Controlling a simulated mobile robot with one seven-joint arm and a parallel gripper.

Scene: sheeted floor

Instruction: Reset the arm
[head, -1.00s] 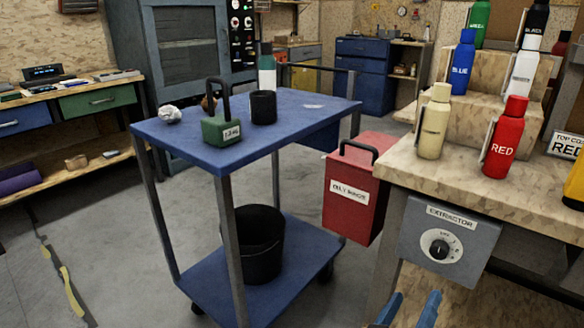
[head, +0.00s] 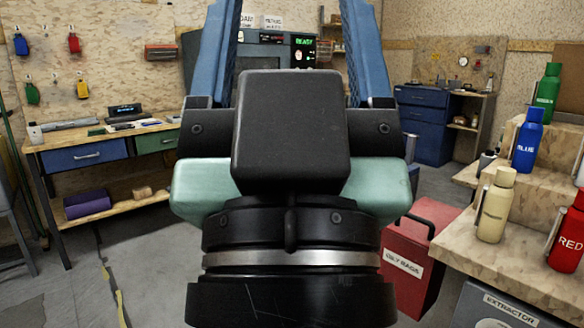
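My gripper (head: 290,12) is raised up close in front of the head camera. Its black palm and wrist fill the middle of the view. Its two blue fingers point upward and stand wide apart, with nothing seen between them. The fingertips run to or past the top edge of the picture. The gripper hides the middle of the room, including the place where the blue cart stood.
A stepped wooden bench (head: 520,265) with several bottles stands close on the right. A red oily-rags bin (head: 408,275) is beside it. A workbench (head: 50,146) with drawers stands at the left back. Floor at lower left is mostly clear.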

